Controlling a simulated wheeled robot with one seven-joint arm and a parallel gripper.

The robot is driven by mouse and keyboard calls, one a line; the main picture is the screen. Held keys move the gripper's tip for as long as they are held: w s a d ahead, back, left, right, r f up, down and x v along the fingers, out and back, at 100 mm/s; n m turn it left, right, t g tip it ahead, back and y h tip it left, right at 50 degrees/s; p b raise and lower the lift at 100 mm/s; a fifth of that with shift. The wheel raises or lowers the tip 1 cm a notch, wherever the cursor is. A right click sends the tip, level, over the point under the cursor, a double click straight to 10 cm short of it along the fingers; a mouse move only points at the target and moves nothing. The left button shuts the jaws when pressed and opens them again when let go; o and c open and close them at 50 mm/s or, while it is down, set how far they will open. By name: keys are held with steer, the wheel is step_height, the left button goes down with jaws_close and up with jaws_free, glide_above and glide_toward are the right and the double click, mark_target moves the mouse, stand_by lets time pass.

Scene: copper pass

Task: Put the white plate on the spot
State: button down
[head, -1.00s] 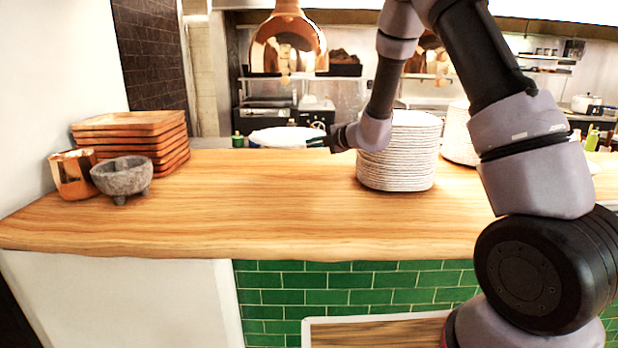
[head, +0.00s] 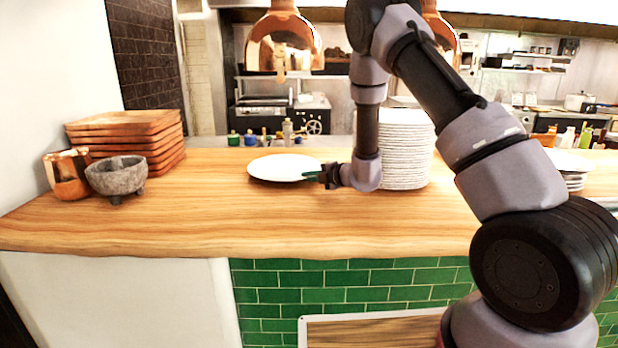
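The white plate (head: 278,168) is level, low over the wooden counter (head: 230,215) or on it; I cannot tell if it touches. My gripper (head: 316,176) is at the plate's right edge and looks shut on the rim, though its fingertips are small and partly hidden. No marked spot shows on the counter; the plate may cover it.
A tall stack of white plates (head: 405,150) stands just right of my gripper, partly behind my arm. Wooden trays (head: 125,140), a copper cup (head: 68,175) and a stone mortar (head: 117,177) stand left. A shorter plate stack (head: 572,165) is far right. The front middle counter is clear.

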steer(key=c, duration=1)
jaws_free()
steer(key=shift+f, duration=0.1)
steer(key=shift+c, duration=0.2)
